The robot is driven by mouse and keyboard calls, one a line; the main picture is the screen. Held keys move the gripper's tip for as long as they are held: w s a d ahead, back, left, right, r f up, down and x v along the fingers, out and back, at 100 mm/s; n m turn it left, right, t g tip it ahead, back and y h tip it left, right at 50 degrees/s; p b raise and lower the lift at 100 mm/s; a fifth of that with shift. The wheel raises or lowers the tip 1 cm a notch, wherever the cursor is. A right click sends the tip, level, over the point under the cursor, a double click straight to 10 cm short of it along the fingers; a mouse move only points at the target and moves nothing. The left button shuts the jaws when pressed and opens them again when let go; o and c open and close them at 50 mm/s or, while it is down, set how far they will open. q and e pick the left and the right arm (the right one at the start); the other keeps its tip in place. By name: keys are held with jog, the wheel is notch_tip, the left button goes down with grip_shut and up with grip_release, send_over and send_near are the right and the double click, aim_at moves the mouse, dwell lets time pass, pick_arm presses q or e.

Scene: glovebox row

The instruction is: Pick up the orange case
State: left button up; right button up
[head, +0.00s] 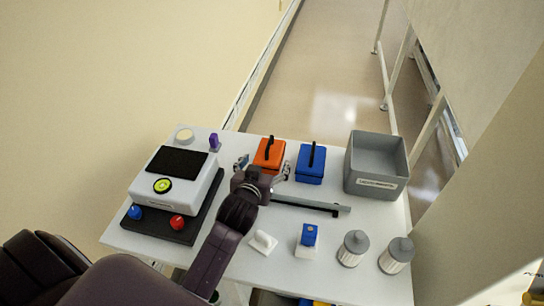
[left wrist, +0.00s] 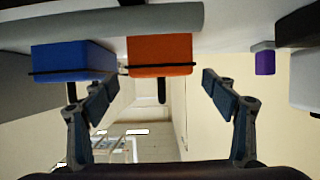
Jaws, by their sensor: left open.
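The orange case (head: 270,158) stands on the white table behind my left gripper, with a black handle on top. My left gripper (head: 264,167) is open and empty, one finger to each side of the case in the head view. In the left wrist view, which is upside down, the orange case (left wrist: 160,52) and its black handle show between the spread fingers of the left gripper (left wrist: 155,82). No contact with the case shows. My left arm hides part of the table in front of the case. My right gripper is not in view.
A blue case (head: 311,168) stands close to the right of the orange one; a grey bin (head: 377,181) is farther right. A purple object (head: 214,142) and a white device (head: 160,196) are at left. A grey bar (head: 310,204) lies in front.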

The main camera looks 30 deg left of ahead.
aim_at(270, 154)
pick_arm(q)
jog(key=shift+w+a, duration=0.15)
jog(key=shift+w, duration=0.3)
jog(key=shift+w+a+f+p, duration=0.1)
jog(key=shift+w+p, duration=0.2)
jog(key=shift+p, duration=0.05)
jog(key=p+x, duration=0.1)
jog(key=x, duration=0.3)
jog(key=shift+w+a+f, duration=0.15)
jog(key=shift+w+f, duration=0.15)
jog(key=shift+w, duration=0.15)
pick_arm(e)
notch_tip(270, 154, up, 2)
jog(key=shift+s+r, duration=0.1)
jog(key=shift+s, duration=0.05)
pick_arm(q)
jog(key=c, duration=1.5)
jog(key=shift+r, duration=0.1)
jog(key=shift+c, duration=0.8)
jog(key=shift+r, duration=0.1)
